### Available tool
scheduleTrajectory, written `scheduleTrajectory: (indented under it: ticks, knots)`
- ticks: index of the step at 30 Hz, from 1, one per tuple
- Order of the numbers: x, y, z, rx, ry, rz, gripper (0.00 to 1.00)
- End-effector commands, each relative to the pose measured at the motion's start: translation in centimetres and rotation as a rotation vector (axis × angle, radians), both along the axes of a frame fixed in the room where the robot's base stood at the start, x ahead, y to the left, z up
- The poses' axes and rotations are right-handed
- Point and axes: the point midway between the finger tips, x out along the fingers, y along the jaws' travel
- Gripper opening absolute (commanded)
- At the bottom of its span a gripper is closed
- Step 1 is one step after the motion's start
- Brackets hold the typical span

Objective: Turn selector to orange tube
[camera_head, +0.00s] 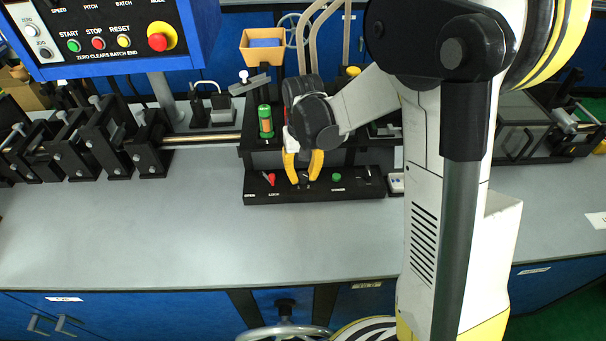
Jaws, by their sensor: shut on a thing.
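The selector (304,177) is a small dark knob on a low black control strip (262,196) at the front of the bench machine. My gripper (303,178) has yellow fingers and reaches down to the strip from above, shut on the selector. The fingers hide most of the knob, so I cannot tell which way it points. A tube with an orange middle and green ends (265,122) stands upright behind the strip, left of my gripper.
A red knob (271,178) and a green button (337,177) sit on either side of my fingers. Black clamps (90,145) line a rod at left. A blue control panel (110,35) hangs at upper left. The grey benchtop (190,240) in front is clear.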

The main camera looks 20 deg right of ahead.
Motion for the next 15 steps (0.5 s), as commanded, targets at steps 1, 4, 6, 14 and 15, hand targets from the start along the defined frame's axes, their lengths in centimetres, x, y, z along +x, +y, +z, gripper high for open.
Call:
scheduleTrajectory:
  ticks: [1,4,6,14,15]
  knots:
    - [0.01,0.00,0.01,0.000,0.000,0.041,0.00]
    - [0.01,0.00,0.01,0.000,0.000,0.136,0.00]
    - [0.01,0.00,0.01,0.000,0.000,0.201,0.00]
    - [0.01,0.00,-0.01,0.000,0.000,0.414,0.00]
    - [0.01,0.00,-0.01,0.000,0.000,0.441,0.00]
